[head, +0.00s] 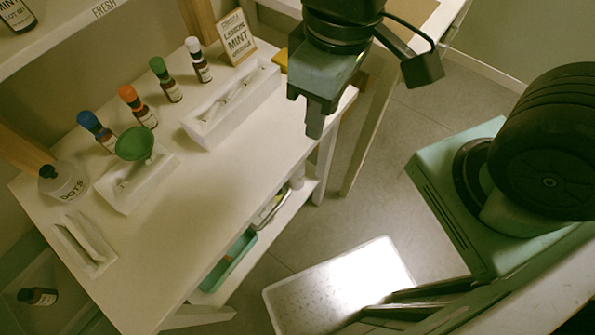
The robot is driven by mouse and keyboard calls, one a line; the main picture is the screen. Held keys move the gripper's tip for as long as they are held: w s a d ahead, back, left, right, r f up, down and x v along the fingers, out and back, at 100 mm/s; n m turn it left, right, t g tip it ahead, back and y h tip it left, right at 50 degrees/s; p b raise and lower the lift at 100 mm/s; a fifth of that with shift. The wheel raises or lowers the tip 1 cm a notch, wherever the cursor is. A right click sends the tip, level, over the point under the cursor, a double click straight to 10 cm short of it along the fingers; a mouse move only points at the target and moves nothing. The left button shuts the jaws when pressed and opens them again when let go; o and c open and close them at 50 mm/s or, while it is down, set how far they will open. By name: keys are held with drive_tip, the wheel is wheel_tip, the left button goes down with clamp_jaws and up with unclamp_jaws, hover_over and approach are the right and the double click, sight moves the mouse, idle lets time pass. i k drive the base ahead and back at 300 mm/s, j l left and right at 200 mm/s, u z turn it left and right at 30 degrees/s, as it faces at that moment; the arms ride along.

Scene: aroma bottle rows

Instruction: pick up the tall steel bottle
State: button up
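I cannot pick out a tall steel bottle in the head view. Small brown bottles stand in a row on the white table (235,185): one with a blue cap (97,131), one with an orange cap (138,106), one with a green cap (165,80) and one with a white cap (199,60). A clear round bottle with a black cap (63,180) stands at the table's left. My gripper (312,112) points down near the table's right edge, apart from the bottles. Its fingers overlap in this view, so its opening is unclear. No held object shows.
A green funnel (135,143) sits over a white holder (125,192). A lower shelf holds a teal tray (228,262). A dark-capped bottle (38,296) lies at lower left.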

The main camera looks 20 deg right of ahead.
sight(296, 181)
drive_tip(key=k+l+u, duration=0.6)
drive_tip(key=k, duration=0.35)
drive_tip(key=k+l+u, duration=0.1)
drive_tip(key=k+u, duration=0.2)
drive_tip(key=k, duration=0.2)
